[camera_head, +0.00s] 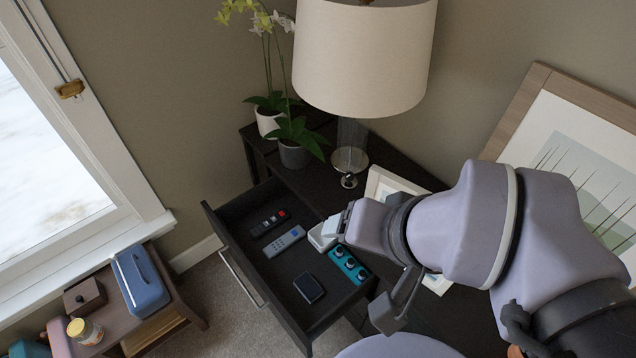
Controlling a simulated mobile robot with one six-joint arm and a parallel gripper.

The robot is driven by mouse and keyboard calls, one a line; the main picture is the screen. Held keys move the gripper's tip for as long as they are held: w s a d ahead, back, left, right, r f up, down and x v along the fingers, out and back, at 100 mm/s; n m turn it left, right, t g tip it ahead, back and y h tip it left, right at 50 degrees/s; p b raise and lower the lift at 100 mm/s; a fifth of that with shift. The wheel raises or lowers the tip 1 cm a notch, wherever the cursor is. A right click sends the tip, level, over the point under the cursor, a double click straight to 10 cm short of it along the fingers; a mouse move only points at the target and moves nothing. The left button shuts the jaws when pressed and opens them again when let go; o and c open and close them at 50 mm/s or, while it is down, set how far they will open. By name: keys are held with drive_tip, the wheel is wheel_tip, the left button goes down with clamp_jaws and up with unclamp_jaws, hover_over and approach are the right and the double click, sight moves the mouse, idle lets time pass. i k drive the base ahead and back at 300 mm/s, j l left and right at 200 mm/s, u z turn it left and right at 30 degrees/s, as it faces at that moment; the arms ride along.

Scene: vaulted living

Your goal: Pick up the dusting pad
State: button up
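My gripper (362,268) reaches in from the right over the right end of the open drawer (235,243). Its two grey fingers are spread wide apart, with nothing seen held between them. A small whitish, pad-like piece (321,239) shows at the tip of the upper left finger. I cannot tell whether it is the dusting pad or part of the finger. A teal block with black round knobs (348,264) lies in the drawer, seen between the fingers. Nothing else in view is clearly a dusting pad. The arm hides part of the drawer's right end and the dresser top.
A lamp (365,55), potted orchids (293,150) and a picture frame (385,186) stand on the dresser. A low table (165,318) stands left.

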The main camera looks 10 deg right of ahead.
sight(305, 284)
drive_tip(key=u, duration=0.5)
drive_tip(key=j+z, duration=0.25)
drive_tip(key=z, duration=0.15)
drive_tip(key=j+z, duration=0.2)
drive_tip(key=z, duration=0.2)
drive_tip(key=j+z, duration=0.35)
drive_tip(key=k+l, duration=0.05)
drive_tip(key=l, duration=0.05)
